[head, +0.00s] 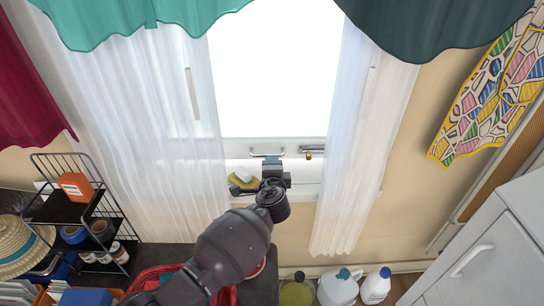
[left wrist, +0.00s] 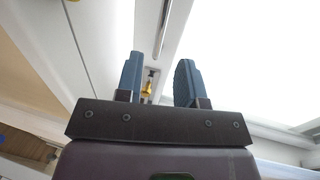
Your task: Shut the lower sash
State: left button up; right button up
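The window's lower sash (head: 235,147) shows in the head view as a white bottom rail under a bright pane, between white curtains. A metal pull handle (head: 267,152) is on the rail, with a small brass piece (head: 308,156) to its right. A pale strip lies between rail and sill; I cannot tell how much of it is open gap. My left gripper (head: 272,168) is just below the handle, over the sill area. In the left wrist view its two blue fingers (left wrist: 158,80) are apart with nothing gripped; a brass piece (left wrist: 148,84) shows beyond them. My right gripper is out of view.
A yellow sponge (head: 240,187) with a white item lies on the sill left of my gripper. White curtains (head: 345,150) hang close on both sides. A black wire rack (head: 85,205) stands left; several bottles (head: 338,288) stand below right, near a white cabinet (head: 480,250).

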pick_arm(q)
jog(key=x, duration=0.2)
jog(key=b+x, duration=0.2)
jog(key=x, duration=0.1)
jog(key=shift+w+f, duration=0.25)
jog(key=shift+f, duration=0.15)
jog(key=shift+w, duration=0.6)
jog(key=shift+w+r, duration=0.1)
jog(key=shift+w, duration=0.1)
